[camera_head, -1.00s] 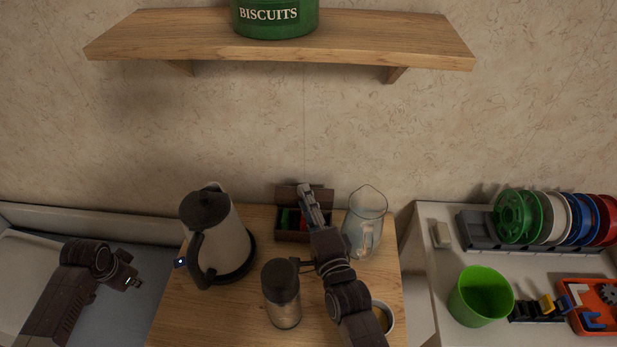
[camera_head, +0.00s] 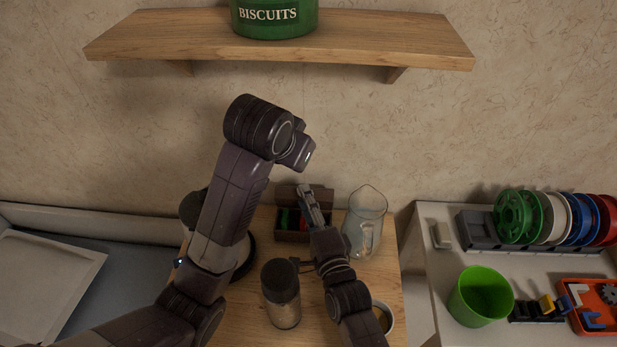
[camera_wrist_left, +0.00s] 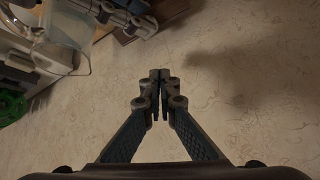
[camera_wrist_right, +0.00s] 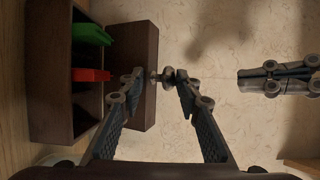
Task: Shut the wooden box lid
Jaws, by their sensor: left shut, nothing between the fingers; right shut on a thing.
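The dark wooden box (camera_head: 289,237) stands at the back of the wooden table with its lid (camera_head: 323,193) upright and open. The right wrist view shows the box (camera_wrist_right: 48,90), the raised lid (camera_wrist_right: 138,45) and a small round metal knob (camera_wrist_right: 166,75) at the lid's edge. My right gripper (camera_head: 306,190) is at the lid, its fingers (camera_wrist_right: 160,82) shut on the knob. My left gripper (camera_wrist_left: 160,78) is shut and empty in front of the wall, above the box. The head view mostly hides its fingers; the right wrist view shows them (camera_wrist_right: 275,80) apart from the lid.
Green and red items (camera_wrist_right: 90,76) lie inside the box. A glass jug (camera_head: 366,222) stands close to its right, and a dark-lidded jar (camera_head: 281,293) in front. My left arm covers much of the kettle (camera_head: 190,210). A shelf (camera_head: 280,45) hangs above, and a cup (camera_head: 384,317) stands front right.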

